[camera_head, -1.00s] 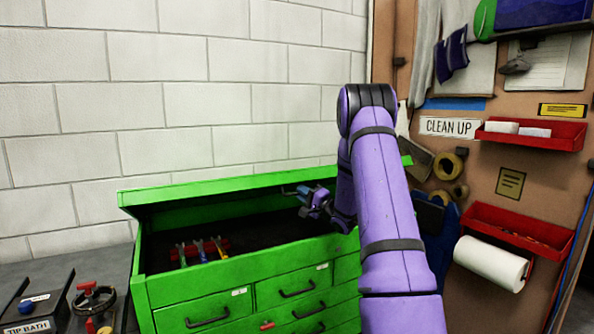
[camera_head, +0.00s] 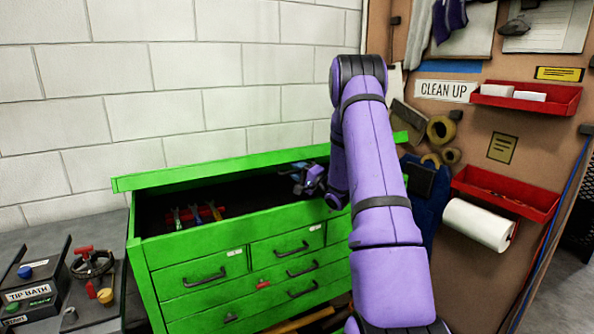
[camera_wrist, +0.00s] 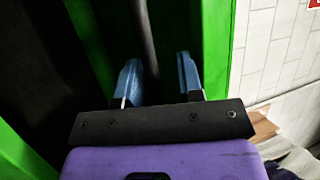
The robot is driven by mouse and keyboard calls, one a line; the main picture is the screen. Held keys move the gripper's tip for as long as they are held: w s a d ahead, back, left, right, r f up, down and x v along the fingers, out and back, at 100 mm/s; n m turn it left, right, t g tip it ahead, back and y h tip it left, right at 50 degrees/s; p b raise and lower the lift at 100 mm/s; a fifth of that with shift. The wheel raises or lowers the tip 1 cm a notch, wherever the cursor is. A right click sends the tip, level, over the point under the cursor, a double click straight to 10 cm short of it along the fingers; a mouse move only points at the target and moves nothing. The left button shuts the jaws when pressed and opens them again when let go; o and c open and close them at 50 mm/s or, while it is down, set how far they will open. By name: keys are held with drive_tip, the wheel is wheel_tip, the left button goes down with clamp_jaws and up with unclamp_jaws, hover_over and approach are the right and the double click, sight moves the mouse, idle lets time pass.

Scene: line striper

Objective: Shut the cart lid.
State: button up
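The green cart lid (camera_head: 225,168) is partly open in the head view, seen nearly edge-on above the green cart (camera_head: 185,250). A gap between the lid and the cart's front rim shows the dark inside. My gripper (camera_head: 306,178) is in this gap near the right end, below the lid's edge. In the wrist view my gripper (camera_wrist: 158,80) has its two blue fingers apart. A dark rod (camera_wrist: 146,40) runs between or behind them; I cannot tell if they touch it. Green surfaces lie on both sides.
Several tools (camera_head: 196,214) lie inside the cart at the front left. A dark side bench (camera_head: 75,300) with small boxes stands left. A pegboard (camera_head: 510,120) with red bins and a paper roll (camera_head: 478,224) is on the right. A brick wall is behind the cart.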

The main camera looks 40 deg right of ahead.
idle(0.3)
drive_tip(key=v, duration=1)
drive_tip(key=shift+s, duration=0.35)
drive_tip(key=shift+f, duration=0.15)
